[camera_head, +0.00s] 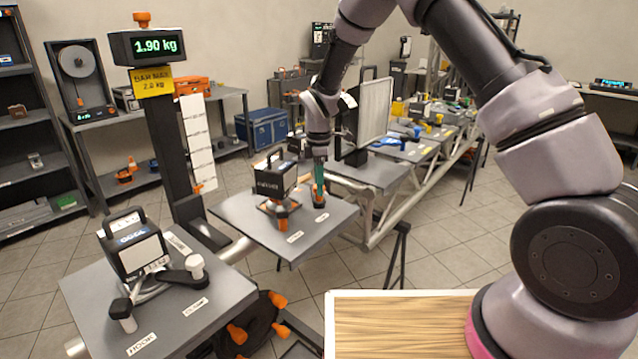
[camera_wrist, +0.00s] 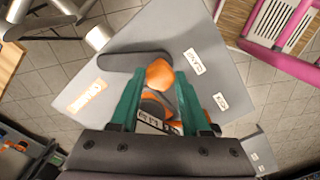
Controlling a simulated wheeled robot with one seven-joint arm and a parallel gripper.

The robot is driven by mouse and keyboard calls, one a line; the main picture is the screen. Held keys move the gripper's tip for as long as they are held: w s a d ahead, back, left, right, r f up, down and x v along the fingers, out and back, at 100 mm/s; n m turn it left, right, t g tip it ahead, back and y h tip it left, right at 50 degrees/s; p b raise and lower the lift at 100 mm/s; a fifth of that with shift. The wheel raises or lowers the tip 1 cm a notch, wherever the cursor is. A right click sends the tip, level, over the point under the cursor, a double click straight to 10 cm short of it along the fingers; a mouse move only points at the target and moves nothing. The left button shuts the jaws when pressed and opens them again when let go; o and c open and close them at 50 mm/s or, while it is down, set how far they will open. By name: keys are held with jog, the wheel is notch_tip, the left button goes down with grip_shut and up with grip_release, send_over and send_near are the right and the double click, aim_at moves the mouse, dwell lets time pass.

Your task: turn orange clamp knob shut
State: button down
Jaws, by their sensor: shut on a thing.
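The orange clamp knob (camera_wrist: 159,73) sits between the two green fingers of my gripper (camera_wrist: 157,84) in the wrist view. The fingers close on its sides. In the head view my gripper (camera_head: 319,178) points down at the right side of a grey plate (camera_head: 334,219), with orange showing at the fingertips. A black lamp-like unit (camera_head: 270,182) stands on this plate on an orange-footed clamp. Part of the knob and the clamp beneath it is hidden by my fingers and wrist.
A similar black unit (camera_head: 133,243) stands on a nearer grey plate (camera_head: 86,305) at the left. A post with a 1.90 kg display (camera_head: 157,46) rises behind it. A wooden-topped surface (camera_head: 390,325) is in front. A truss and a row of plates run to the back right.

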jog(key=shift+r, duration=0.1)
jog(key=n, duration=0.7)
jog(key=shift+n, duration=0.4)
jog(key=n, duration=0.4)
jog(key=shift+n, duration=1.8)
jog(key=shift+c, duration=1.9)
grip_release()
